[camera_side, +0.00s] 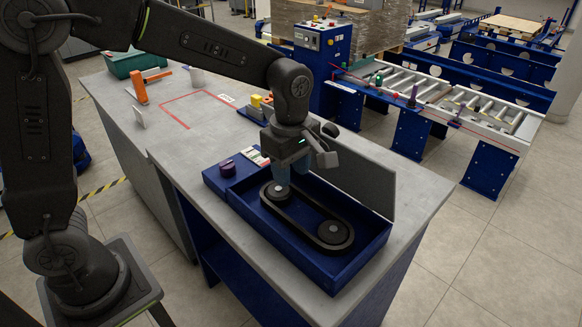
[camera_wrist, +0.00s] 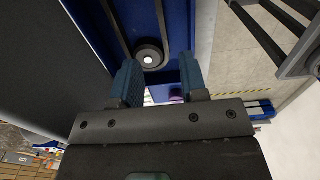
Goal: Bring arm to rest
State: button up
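My gripper (camera_side: 284,178) hangs with its blue fingers pointing down over the left end of a blue tray (camera_side: 329,271). In the wrist view my gripper (camera_wrist: 158,78) shows two blue fingers apart, with nothing held between them. Inside the tray a black belt (camera_side: 300,222) runs around two round pulleys. The near-right pulley (camera_side: 332,233) is fully visible. The left pulley (camera_side: 279,192) lies just below the fingertips; I cannot tell whether they touch it. One pulley also shows beyond the fingers in the wrist view (camera_wrist: 149,56).
A dark upright panel (camera_side: 358,178) stands along the tray's back side. A purple knob (camera_side: 227,168) sits at the tray's left end. The grey tabletop (camera_side: 180,135) holds a green bin (camera_side: 134,63) and an orange tool (camera_side: 139,87) farther left. A roller conveyor (camera_side: 440,95) stands behind.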

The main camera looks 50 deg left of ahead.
jog(key=shift+r, duration=0.1)
jog(key=s+a+r+m+t, duration=0.2)
jog(key=s+a+r+m, duration=0.1)
jog(key=s+m, duration=0.5)
jog(key=s+a+r+m+t, duration=0.3)
jog(key=s+a+r+m, duration=0.1)
jog(key=s+m, duration=0.5)
jog(key=shift+s+a+m+t, duration=0.3)
jog(key=shift+a+m, duration=0.1)
jog(key=shift+m, duration=0.1)
